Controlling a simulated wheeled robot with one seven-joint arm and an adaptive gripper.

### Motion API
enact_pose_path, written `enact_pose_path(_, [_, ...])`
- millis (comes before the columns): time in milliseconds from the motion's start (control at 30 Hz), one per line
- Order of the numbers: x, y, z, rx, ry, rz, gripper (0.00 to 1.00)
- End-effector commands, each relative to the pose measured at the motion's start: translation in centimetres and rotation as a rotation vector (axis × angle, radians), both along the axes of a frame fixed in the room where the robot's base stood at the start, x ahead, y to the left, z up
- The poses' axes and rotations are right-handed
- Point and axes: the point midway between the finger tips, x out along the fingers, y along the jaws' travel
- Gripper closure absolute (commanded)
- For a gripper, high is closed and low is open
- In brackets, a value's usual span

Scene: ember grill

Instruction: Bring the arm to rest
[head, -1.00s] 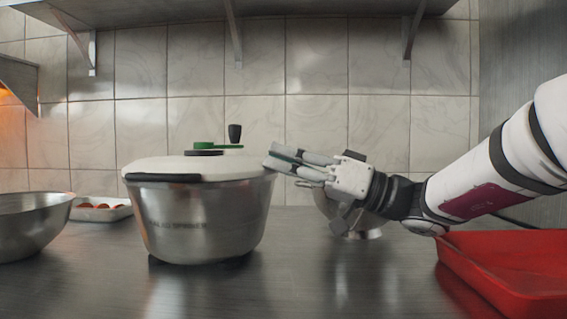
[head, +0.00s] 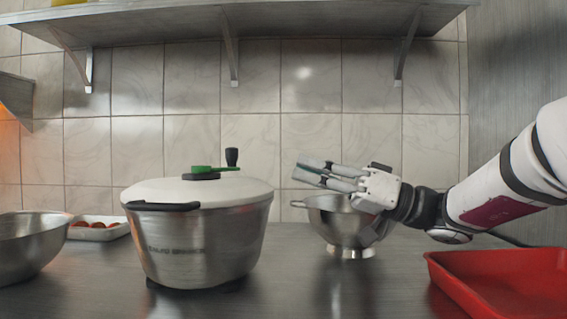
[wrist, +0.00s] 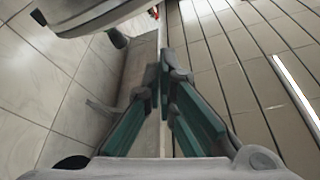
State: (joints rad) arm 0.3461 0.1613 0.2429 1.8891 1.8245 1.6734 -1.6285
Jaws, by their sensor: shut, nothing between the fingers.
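My gripper (head: 312,172) is in the air to the right of the large steel pot-like spinner (head: 200,248), apart from it. Its fingers point left and are shut with nothing between them. In the wrist view the green-padded fingers (wrist: 164,75) meet at their tips. The spinner stands on the counter with its white lid (head: 190,191) on; a green crank with a black knob (head: 232,157) sits on top. Part of the lid also shows at the top of the wrist view (wrist: 85,14). My arm reaches in from the right.
A steel colander (head: 335,226) stands behind my gripper, partly hidden by it. A red tray (head: 480,262) lies at the right, a steel bowl (head: 30,250) at the left. A small white tray (head: 112,232) holds red items. A shelf (head: 280,22) hangs above; open air lies between.

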Motion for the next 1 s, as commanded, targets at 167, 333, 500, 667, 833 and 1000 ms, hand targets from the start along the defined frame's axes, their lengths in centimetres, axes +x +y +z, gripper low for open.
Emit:
enact_pose_path(167, [0.1, -2.8, -1.0, 0.0, 0.002, -0.003, 1.0])
enact_pose_path(333, [-0.1, -3.9, -1.5, -0.004, 0.004, 0.002, 1.0])
enact_pose_path(500, [-3.5, -1.7, -3.1, -0.129, 0.118, 0.084, 1.0])
enact_pose_path(667, [-11.4, 1.6, -8.0, -0.442, 0.399, 0.195, 1.0])
enact_pose_path(833, [-20.0, 1.0, -14.4, -0.809, 0.706, 0.171, 1.0])
enact_pose_path(1000, [-26.8, -2.7, -20.1, -1.121, 0.944, 0.008, 1.0])
